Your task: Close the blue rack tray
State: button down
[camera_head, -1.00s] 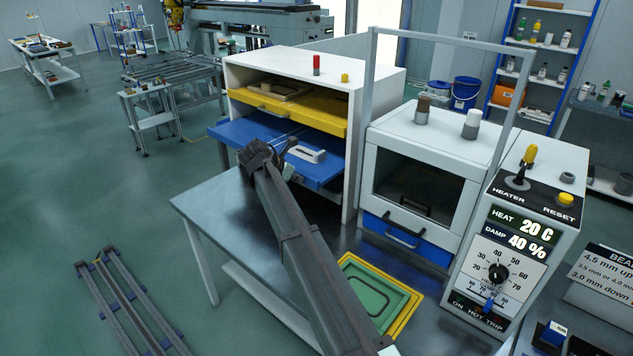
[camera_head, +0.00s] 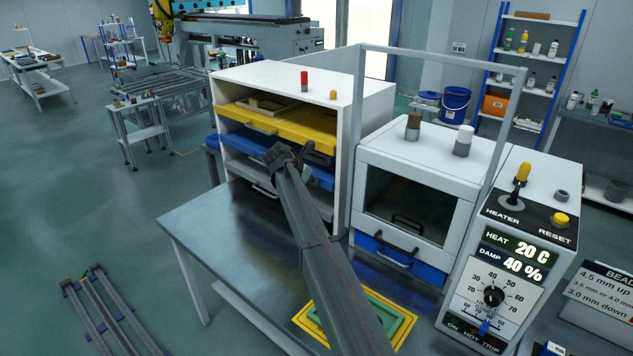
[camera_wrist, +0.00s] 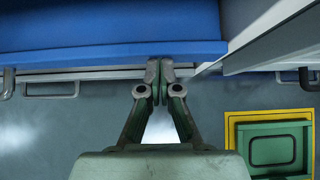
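The blue rack tray (camera_head: 242,144) sits in the white rack, below the yellow tray. Nothing shows between the fingers.
The yellow tray (camera_head: 282,126) sticks out slightly above. A white rack panel (camera_wrist: 100,75) with a handle lies below the blue tray. The heater cabinet (camera_head: 405,190) stands to the right. A green-and-yellow mat (camera_head: 318,316) lies on the metal bench (camera_head: 225,235); the bench's left part is clear.

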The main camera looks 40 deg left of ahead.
jog(key=shift+w+r, duration=0.25)
jog(key=s+r+b, duration=0.2)
jog(key=s+r, duration=0.4)
jog(key=s, duration=0.5)
jog(key=shift+s+a+r, duration=0.3)
jog(key=shift+a, duration=0.15)
jog(key=shift+w, duration=0.1)
jog(key=w+r+p+x, duration=0.2)
jog(key=x, duration=1)
jog(key=shift+w+f, duration=0.25)
jog(key=shift+d, duration=0.1)
jog(key=shift+f, duration=0.15)
